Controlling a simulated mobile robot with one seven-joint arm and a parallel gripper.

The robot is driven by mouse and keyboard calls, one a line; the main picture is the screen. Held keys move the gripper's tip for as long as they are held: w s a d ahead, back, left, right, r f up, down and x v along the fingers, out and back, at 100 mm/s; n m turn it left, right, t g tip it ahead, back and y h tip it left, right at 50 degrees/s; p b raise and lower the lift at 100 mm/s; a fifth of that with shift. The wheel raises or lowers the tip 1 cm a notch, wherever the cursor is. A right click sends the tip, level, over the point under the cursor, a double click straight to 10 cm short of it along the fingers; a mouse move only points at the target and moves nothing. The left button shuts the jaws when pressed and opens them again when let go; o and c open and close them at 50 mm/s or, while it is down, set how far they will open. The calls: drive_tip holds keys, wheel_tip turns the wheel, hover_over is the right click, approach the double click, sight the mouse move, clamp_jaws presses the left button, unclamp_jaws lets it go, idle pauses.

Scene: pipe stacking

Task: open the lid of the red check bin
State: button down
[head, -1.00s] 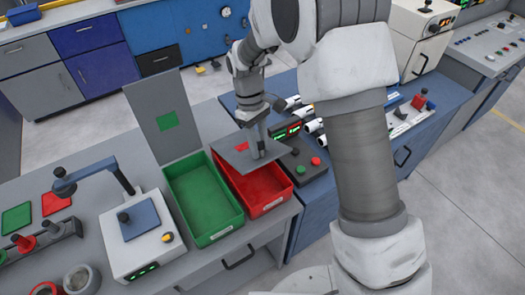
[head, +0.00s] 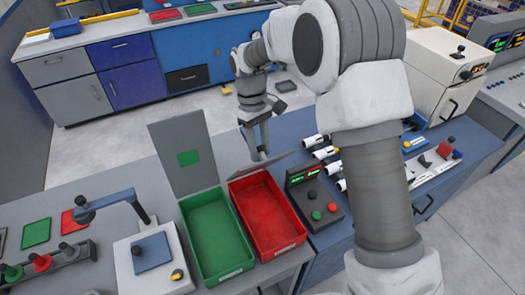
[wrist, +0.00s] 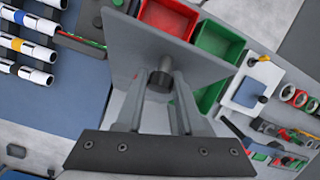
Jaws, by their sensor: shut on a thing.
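The red check bin (head: 268,213) stands on the grey bench, and its inside shows empty. Its grey lid (head: 273,162) is raised along the bin's back edge and seen nearly edge-on in the head view. In the wrist view the lid (wrist: 205,62) is a broad grey plate with a dark knob (wrist: 158,80). My gripper (head: 260,156) is behind the bin, with its fingers (wrist: 160,92) shut on the knob. The lid hides part of the red bin in the wrist view.
A green bin (head: 217,235) with its lid (head: 187,152) upright stands directly left. A button box (head: 315,197) is close on the right, with several pipes (head: 330,160) beyond it. A device with a blue plate (head: 150,252) stands further left.

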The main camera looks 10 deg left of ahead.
drive_tip(key=w+a+r+p, duration=0.2)
drive_tip(key=w+a+p, duration=0.3)
drive_tip(key=w+a, duration=0.3)
drive_tip(key=shift+w+r, duration=0.15)
drive_tip(key=shift+w, duration=1.9)
drive_tip(key=c, duration=0.6)
unclamp_jaws()
drive_tip(key=shift+w, duration=0.1)
